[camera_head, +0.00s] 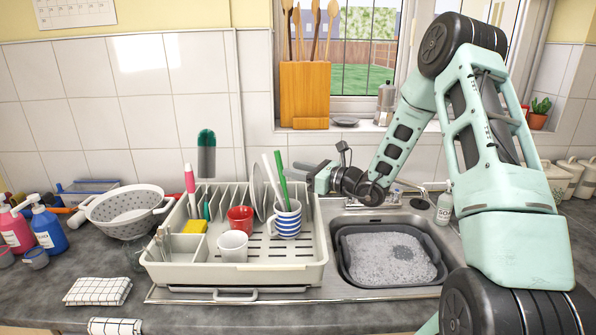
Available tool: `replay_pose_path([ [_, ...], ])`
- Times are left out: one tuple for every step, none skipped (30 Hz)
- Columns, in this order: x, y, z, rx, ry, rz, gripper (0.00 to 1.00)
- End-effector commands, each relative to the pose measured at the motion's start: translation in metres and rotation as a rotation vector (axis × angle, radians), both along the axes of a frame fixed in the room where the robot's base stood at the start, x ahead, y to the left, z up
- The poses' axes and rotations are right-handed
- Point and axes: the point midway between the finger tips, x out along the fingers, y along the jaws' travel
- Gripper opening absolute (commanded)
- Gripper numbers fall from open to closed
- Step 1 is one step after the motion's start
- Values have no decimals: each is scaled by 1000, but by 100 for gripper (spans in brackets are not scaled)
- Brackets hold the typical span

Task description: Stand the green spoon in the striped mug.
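The blue-and-white striped mug (287,222) stands upright in the right part of the dish rack. A green handle (282,180), which looks like the green spoon, rises from the mug and leans left. Its lower end is hidden by the mug. A white handle (268,178) leans beside it and also seems to come from the mug. My gripper (303,174) is just right of the green handle, above the mug, with its fingers pointing left. The fingers are small here, and I cannot tell whether they touch the handle or are open.
The dish rack (230,275) also holds a red mug (240,218), a white mug (233,246) and a yellow sponge (195,226). The sink basin (432,272) with suds is to the right. A colander (128,210) and soap bottles (47,228) stand left.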

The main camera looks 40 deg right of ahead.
Motion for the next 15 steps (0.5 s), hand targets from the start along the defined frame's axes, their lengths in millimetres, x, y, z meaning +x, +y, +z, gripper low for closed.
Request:
replay_pose_path([
  [0, 0, 0, 0, 0, 0, 40],
  [0, 0, 0, 0, 0, 0, 40],
  [0, 0, 0, 0, 0, 0, 40],
  [0, 0, 0, 0, 0, 0, 40],
  [-1, -1, 0, 0, 0, 0, 40],
  [-3, -2, -1, 0, 1, -1, 40],
  [-5, -3, -1, -1, 0, -1, 40],
  [-7, -4, -1, -1, 0, -1, 40],
  [-11, -6, -2, -1, 0, -2, 40],
  [-15, -9, -2, -1, 0, -2, 40],
  [-20, -11, -2, -1, 0, -4, 40],
  [-27, -14, -3, -1, 0, -3, 40],
  [-33, -18, -3, -2, 0, -5, 40],
  [-39, -21, -3, -4, 0, -6, 40],
  [-48, -25, -4, -2, 0, -5, 40],
])
